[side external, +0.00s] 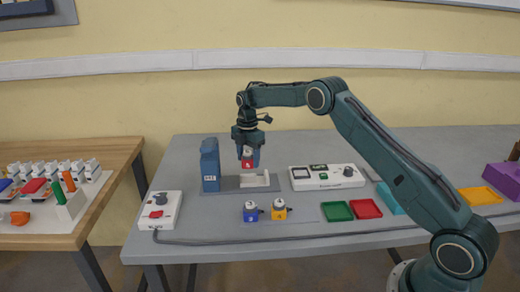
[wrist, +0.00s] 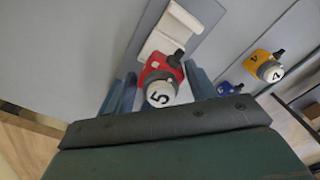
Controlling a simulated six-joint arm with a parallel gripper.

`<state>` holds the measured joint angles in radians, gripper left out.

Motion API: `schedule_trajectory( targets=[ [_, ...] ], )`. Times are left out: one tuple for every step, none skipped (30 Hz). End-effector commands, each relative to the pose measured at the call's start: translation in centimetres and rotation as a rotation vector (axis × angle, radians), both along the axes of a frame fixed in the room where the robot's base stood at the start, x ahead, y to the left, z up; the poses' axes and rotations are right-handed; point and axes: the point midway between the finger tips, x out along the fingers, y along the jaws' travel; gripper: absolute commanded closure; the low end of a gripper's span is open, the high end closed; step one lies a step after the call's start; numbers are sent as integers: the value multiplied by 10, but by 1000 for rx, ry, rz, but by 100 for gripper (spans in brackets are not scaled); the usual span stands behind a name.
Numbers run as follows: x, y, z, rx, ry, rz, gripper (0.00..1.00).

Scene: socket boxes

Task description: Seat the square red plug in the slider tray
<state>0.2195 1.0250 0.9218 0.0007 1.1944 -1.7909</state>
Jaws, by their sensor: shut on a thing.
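The red plug (side external: 248,164), a squarish red block with a white knob, is held in my gripper (side external: 247,152), which points down. In the wrist view the red plug (wrist: 157,68) sits between the two blue fingers of my gripper (wrist: 160,84), its white knob marked 5 towards the camera and a black stub at its side. The white slider tray (side external: 259,184) lies on a grey base just below the plug; it also shows in the wrist view (wrist: 168,33), right beyond the plug. The plug appears above the tray; its underside and any contact are hidden.
A blue upright box (side external: 210,165) stands left of the tray. A blue plug (side external: 250,212) and a yellow plug (side external: 279,210) stand in front. A white control panel (side external: 326,177) is to the right, a white switch box (side external: 160,211) at the left. Green and red trays lie further right.

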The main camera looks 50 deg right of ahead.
Motion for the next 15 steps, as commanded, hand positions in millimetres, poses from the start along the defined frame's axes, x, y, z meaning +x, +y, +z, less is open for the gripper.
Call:
schedule_trajectory(
  targets=[
    [0, 0, 0, 0, -1, 0, 71],
    [0, 0, 0, 0, -1, 0, 71],
    [0, 0, 0, 0, -1, 0, 71],
    [0, 0, -1, 0, 0, 0, 71],
    [0, 0, -1, 0, 0, 0, 71],
    [0, 0, -2, 0, 0, 0, 71],
    [0, 0, -3, 0, 0, 0, 71],
    [0, 0, -4, 0, 0, 0, 71],
    [0, 0, -6, 0, 1, 0, 71],
    [0, 0, -7, 0, 1, 0, 71],
    [0, 0, -8, 0, 1, 0, 71],
    [0, 0, -10, 0, 2, 0, 71],
    [0, 0, -12, 0, 2, 0, 71],
    [0, 0, -14, 0, 2, 0, 71],
    [0, 0, -16, 0, 1, 0, 71]
  ],
)
